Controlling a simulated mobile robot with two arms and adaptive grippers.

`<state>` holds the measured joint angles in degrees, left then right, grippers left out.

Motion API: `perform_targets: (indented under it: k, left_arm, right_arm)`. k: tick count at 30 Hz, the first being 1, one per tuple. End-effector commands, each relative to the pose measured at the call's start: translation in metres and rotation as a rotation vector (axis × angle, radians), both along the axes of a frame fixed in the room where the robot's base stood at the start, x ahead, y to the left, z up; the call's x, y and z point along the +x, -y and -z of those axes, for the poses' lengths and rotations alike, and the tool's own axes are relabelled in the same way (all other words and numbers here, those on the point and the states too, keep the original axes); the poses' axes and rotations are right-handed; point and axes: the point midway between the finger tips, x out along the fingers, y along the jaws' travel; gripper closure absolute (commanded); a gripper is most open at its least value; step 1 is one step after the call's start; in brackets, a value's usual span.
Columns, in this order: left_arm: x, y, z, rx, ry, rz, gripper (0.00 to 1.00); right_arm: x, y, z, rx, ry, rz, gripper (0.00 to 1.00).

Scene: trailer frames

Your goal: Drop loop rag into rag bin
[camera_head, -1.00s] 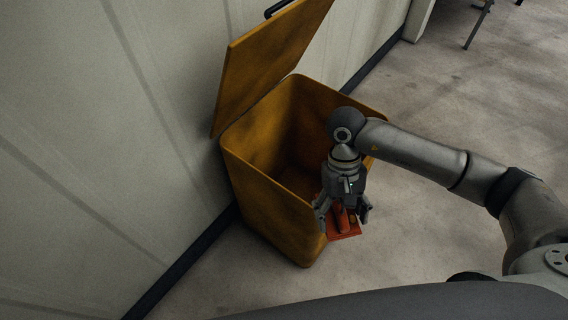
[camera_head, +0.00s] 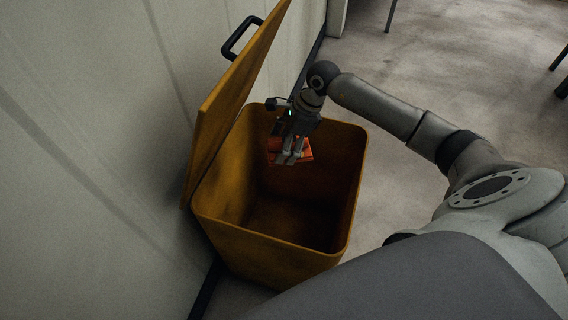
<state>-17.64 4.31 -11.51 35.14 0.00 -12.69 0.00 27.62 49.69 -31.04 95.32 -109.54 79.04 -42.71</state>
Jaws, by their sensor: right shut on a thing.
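The rag bin (camera_head: 265,246) is a yellow-orange open box standing against the wall. Its lid (camera_head: 232,95) is raised and leans toward the wall at the left. My right gripper (camera_head: 289,158) points down over the bin's opening, toward the far side. It is shut on the loop rag (camera_head: 304,148), a small red-orange piece that shows on both sides of the fingers. The fingers hide part of the rag. The visible bin floor is dark and looks empty. My left gripper is not in view.
A pale panelled wall (camera_head: 100,150) with a dark base strip runs along the left. A black handle (camera_head: 238,38) sticks out from the lid. Bare concrete floor (camera_head: 440,70) lies to the right, with dark furniture legs (camera_head: 389,16) at the back.

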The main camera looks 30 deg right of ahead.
Motion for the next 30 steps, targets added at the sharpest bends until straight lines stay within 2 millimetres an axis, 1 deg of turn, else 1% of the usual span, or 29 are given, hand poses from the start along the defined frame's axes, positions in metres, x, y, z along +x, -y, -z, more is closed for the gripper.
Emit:
perform_targets:
  k: [1, 3, 6, 9, 14, 17, 25, 30]
  left_arm:
    - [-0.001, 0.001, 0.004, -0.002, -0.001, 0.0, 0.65]
    - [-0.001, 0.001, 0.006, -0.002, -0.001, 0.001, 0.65]
    - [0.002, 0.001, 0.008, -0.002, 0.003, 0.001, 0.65]
    - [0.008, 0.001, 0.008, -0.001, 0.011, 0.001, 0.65]
    - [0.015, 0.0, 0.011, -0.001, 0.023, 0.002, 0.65]
    - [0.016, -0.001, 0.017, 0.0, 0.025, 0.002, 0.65]
    - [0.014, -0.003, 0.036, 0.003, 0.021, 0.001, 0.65]
    - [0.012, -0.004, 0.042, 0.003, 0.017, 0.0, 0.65]
  right_arm:
    - [0.007, 0.008, 0.001, -0.001, 0.002, 0.08, 0.44]
    - [0.015, 0.017, 0.0, -0.001, 0.001, 0.181, 0.44]
    - [0.023, 0.026, -0.002, -0.001, 0.001, 0.279, 0.44]
    - [0.026, 0.031, -0.002, 0.0, -0.001, 0.33, 0.44]
    - [0.027, 0.032, 0.005, 0.001, -0.002, 0.346, 0.44]
    - [0.026, 0.032, 0.014, 0.0, -0.004, 0.343, 0.44]
    - [0.026, 0.031, 0.046, 0.001, -0.003, 0.342, 0.44]
    - [0.026, 0.031, 0.057, 0.001, -0.003, 0.341, 0.44]
